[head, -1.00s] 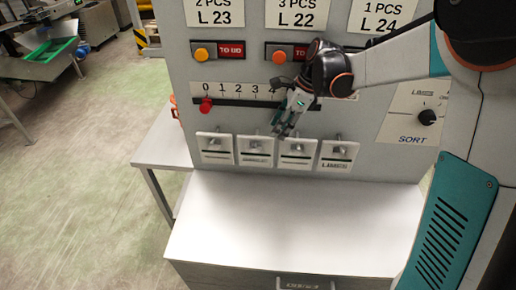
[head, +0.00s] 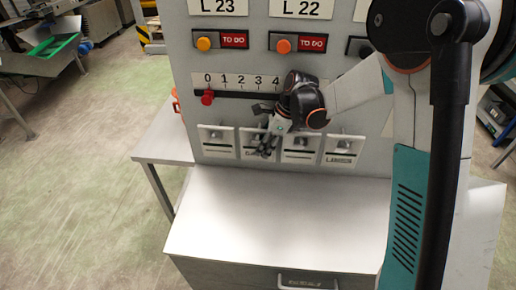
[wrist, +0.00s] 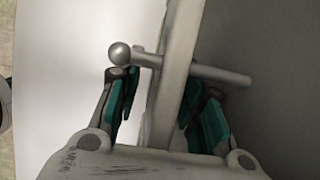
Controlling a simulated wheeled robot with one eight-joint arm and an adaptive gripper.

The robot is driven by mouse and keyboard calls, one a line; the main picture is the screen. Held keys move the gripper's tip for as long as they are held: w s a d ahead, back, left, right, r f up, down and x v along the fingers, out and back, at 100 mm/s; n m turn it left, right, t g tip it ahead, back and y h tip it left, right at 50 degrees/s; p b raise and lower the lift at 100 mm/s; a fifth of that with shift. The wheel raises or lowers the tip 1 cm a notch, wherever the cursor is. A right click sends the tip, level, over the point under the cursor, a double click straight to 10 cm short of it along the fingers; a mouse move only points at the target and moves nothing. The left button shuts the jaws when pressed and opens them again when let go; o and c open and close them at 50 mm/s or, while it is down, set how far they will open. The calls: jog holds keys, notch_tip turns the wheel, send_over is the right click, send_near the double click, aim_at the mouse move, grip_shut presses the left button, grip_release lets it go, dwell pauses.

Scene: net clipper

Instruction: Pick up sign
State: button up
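Several white signs hang in a row on pegs on the grey panel. One is the far-left sign (head: 216,145); another is the far-right sign (head: 343,152). My gripper (head: 265,150) is in front of the second sign from the left (head: 247,153) and partly covers it. In the wrist view, a white sign (wrist: 174,80) shows nearly edge-on, with a ball-ended metal peg (wrist: 180,68) passing through it. My gripper (wrist: 158,105) has a finger on each side of this sign. A gap shows at the left finger; contact on the right is unclear.
The panel (head: 345,100) carries orange buttons, TO DO labels and a red slider (head: 208,97) on a numbered scale. A white cabinet top (head: 285,215) below the signs is clear. A side table (head: 165,140) stands at the left.

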jog(key=shift+a+f, duration=0.1)
jog(key=shift+f, duration=0.2)
grip_shut()
jog(key=shift+r, duration=0.1)
jog(key=shift+s+r+p, duration=0.1)
jog(key=shift+r+p, duration=0.25)
jog(key=shift+r, duration=0.5)
jog(key=s+a+p, duration=0.1)
jog(key=s+a, duration=0.2)
jog(key=s, duration=1.4)
jog(key=shift+s+a+f, duration=0.15)
jog(key=shift+s+a, duration=0.05)
jog(key=shift+s, duration=0.1)
